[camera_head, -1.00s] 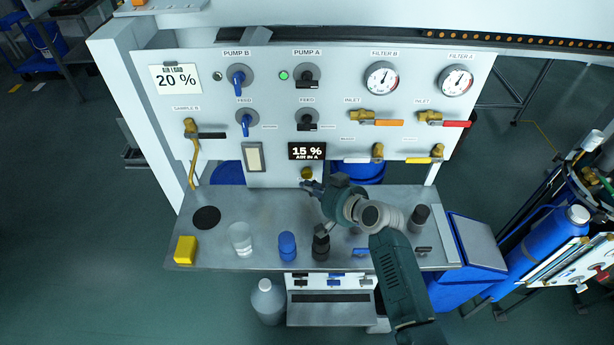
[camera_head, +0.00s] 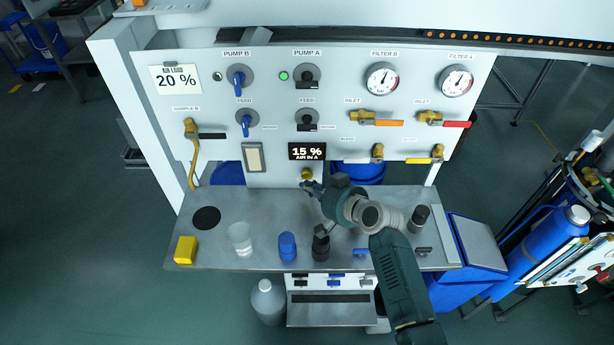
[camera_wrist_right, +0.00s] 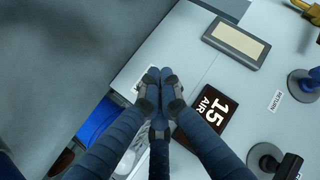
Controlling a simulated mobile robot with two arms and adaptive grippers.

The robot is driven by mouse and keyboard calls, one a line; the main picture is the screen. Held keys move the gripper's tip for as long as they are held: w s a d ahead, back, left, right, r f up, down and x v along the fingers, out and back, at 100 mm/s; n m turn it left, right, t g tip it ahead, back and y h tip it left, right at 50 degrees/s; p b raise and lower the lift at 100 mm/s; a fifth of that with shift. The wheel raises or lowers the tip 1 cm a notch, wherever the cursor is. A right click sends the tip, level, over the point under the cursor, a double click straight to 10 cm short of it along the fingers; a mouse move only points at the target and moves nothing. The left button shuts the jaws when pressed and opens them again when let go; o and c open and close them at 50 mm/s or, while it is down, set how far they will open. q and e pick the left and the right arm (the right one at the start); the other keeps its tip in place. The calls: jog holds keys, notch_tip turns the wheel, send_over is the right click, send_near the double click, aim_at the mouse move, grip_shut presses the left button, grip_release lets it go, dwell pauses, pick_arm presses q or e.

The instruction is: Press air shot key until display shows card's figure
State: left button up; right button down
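The card (camera_head: 175,79) at the panel's upper left reads 20 %. The black display (camera_head: 307,151) on the panel reads 15 % AIR IN A; it also shows in the right wrist view (camera_wrist_right: 208,116). A round yellow key (camera_head: 306,173) sits just below the display. My right gripper (camera_head: 307,186) is just below and in front of the key. In the right wrist view its fingertips (camera_wrist_right: 160,88) are together with nothing between them, beside the display. The key is not visible there, so I cannot tell whether the gripper touches it. My left gripper is out of view.
The steel shelf (camera_head: 262,205) below the panel holds a yellow block (camera_head: 185,250), a clear cup (camera_head: 240,239), a blue-capped item (camera_head: 287,246) and dark bottles. Valve handles (camera_head: 382,122) and knobs stick out of the panel.

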jog(key=shift+w, duration=0.45)
jog(key=shift+w+r+b, duration=0.1)
jog(key=shift+w+b, duration=0.35)
jog(key=shift+w, duration=0.1)
dwell(0.9)
jog(key=shift+s, duration=0.1)
jog(key=shift+s+p, duration=0.7)
jog(key=shift+s, duration=0.2)
jog(key=shift+s+p, duration=0.5)
jog(key=shift+s, duration=0.1)
jog(key=shift+s+p, duration=0.9)
jog(key=shift+s, duration=1)
